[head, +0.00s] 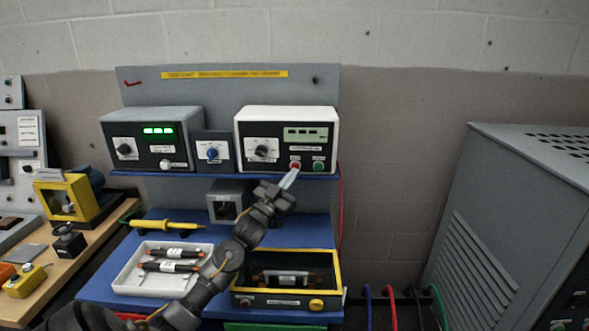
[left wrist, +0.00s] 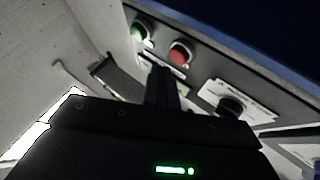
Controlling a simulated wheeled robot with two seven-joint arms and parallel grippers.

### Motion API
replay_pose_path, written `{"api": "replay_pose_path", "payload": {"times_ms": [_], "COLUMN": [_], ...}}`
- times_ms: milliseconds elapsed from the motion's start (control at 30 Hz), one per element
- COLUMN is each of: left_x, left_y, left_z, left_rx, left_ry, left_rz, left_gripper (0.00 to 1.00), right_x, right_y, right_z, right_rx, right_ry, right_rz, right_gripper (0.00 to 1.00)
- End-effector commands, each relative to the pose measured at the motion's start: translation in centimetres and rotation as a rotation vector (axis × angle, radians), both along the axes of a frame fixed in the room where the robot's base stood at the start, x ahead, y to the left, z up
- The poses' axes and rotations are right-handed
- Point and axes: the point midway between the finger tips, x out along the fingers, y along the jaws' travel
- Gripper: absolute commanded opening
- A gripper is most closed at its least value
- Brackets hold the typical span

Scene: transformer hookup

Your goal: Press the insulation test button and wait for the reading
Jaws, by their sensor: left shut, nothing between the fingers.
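A white-cased tester (head: 287,116) stands on the blue shelf, with a pale display (head: 306,134) whose dark marks are too small to read. A black knob (head: 262,151), a red button (head: 295,165) and a green button (head: 318,166) sit on its front. My left gripper (head: 289,179) is shut and empty, its tips just below and in front of the red button. The left wrist view shows the gripper fingers (left wrist: 161,84) close to the red button (left wrist: 180,52), with the green button (left wrist: 141,31) beside it. I cannot tell whether the fingers touch the red button.
A grey meter (head: 149,120) with a lit green display and a small blue-knob box (head: 213,152) stand to the left. Below are a white tray (head: 125,270) of dark cylindrical parts, a yellow-handled probe (head: 167,225) and a yellow-rimmed box (head: 330,257). A grey cabinet (head: 490,215) stands right.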

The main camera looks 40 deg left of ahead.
Motion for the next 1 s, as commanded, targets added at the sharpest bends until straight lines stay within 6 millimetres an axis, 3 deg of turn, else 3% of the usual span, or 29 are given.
{"api": "replay_pose_path", "payload": {"times_ms": [1000], "left_x": [0.75], "left_y": [0.59], "left_z": [0.01], "left_rx": [0.0], "left_ry": [0.0], "left_rz": [0.0], "left_gripper": [0.0], "right_x": [-0.11], "right_y": [-0.42], "right_z": [-0.15], "right_rx": [-0.005], "right_ry": [0.002], "right_rz": [0.002], "right_gripper": [0.0]}}
